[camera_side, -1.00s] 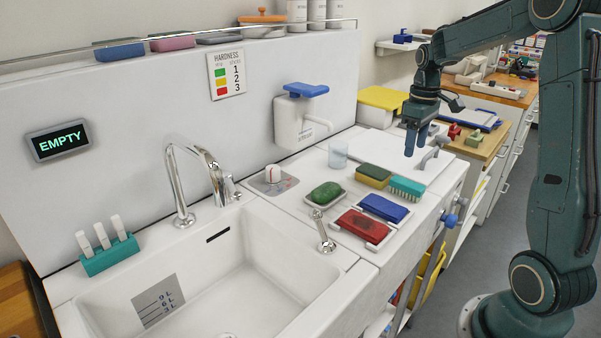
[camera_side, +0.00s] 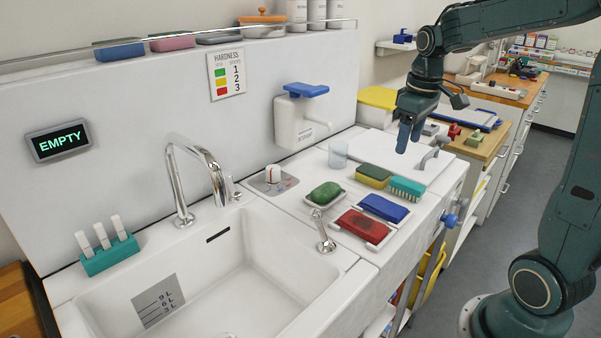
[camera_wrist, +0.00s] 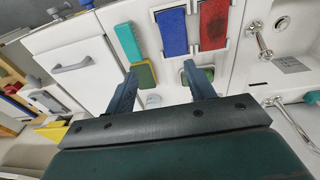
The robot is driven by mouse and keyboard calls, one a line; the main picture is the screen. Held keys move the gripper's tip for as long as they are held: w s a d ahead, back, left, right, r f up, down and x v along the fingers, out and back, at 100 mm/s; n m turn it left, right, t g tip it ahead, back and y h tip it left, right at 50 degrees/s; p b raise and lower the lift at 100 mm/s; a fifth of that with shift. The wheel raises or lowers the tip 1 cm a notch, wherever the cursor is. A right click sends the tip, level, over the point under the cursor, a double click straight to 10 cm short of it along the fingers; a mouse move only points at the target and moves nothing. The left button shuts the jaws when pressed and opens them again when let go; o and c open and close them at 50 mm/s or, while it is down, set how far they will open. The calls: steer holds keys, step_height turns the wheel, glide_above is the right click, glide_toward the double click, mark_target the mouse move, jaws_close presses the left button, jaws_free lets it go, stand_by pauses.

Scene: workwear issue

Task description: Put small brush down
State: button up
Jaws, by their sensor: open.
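A small teal brush (camera_side: 407,187) with pale bristles lies on the white counter, to the right of a yellow sponge with a green top (camera_side: 373,175). My gripper (camera_side: 403,143) is open and empty, held above the counter behind the brush. In the wrist view the brush (camera_wrist: 130,42) shows beyond the left finger, with nothing between the fingertips (camera_wrist: 160,74). The sponge (camera_wrist: 146,74) shows close to the left fingertip, partly hidden by it.
Blue (camera_side: 384,208) and red (camera_side: 363,226) pads sit in white holders in front of the brush. A green soap (camera_side: 325,193), a clear cup (camera_side: 338,155) and the sink (camera_side: 235,275) are to the left. A white lid (camera_side: 420,165) is behind.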

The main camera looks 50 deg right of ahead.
steer(key=s+a+r+t, duration=0.1)
steer(key=s+a+t, duration=0.3)
steer(key=s+a, duration=1)
steer(key=shift+a+r+y, duration=0.3)
steer(key=shift+a+r, duration=0.1)
steer(key=shift+a, duration=1.05)
steer(key=shift+w, duration=0.1)
